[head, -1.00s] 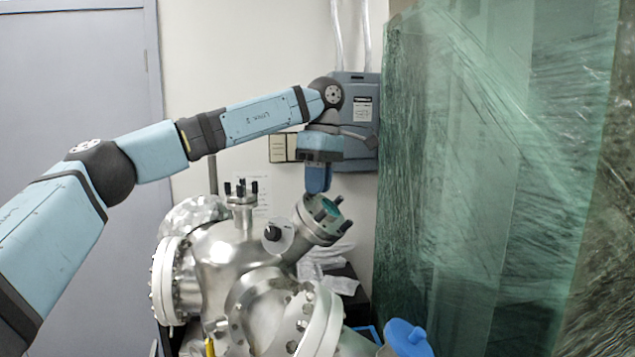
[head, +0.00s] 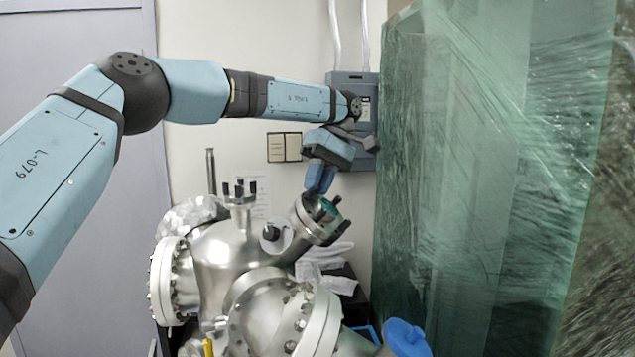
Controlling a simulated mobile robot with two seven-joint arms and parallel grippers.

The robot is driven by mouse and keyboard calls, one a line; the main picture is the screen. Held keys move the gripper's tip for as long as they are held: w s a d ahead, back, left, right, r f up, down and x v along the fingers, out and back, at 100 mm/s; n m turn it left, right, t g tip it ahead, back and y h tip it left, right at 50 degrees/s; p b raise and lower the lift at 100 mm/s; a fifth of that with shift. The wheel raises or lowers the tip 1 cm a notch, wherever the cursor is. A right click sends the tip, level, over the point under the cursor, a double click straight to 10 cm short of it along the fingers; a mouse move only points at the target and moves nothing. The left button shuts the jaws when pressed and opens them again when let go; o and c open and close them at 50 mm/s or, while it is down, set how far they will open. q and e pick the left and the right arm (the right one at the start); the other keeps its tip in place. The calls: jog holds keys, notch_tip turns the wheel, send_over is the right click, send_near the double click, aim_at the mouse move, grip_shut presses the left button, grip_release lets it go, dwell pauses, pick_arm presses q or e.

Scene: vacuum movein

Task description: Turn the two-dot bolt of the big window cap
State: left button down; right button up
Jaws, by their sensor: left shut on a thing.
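The steel vacuum chamber (head: 225,262) stands in the lower middle of the head view. A flanged port with a teal window cap (head: 324,213) tilts up to its right, with several dark bolts (head: 336,200) around its rim. My left gripper (head: 316,190) comes down on this cap from above, its blue fingers shut at the cap's upper edge on what looks like a bolt. The fingers hide the held bolt, and dot marks are too small to read. My right gripper is not in view.
A short port with several dark upright bolts (head: 239,190) stands left of the cap. A tall green film-wrapped stack (head: 480,180) closes off the right side. A grey electrical box (head: 365,100) hangs on the wall behind. A blue round part (head: 407,336) is at the lower right.

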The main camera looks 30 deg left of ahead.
pick_arm(q)
jog(key=shift+f, duration=0.1)
dwell(0.3)
jog(key=c, duration=1.2)
grip_release()
jog(key=shift+c, duration=0.2)
jog(key=shift+o, duration=0.7)
jog(key=shift+s, duration=0.25)
jog(key=shift+w, duration=0.1)
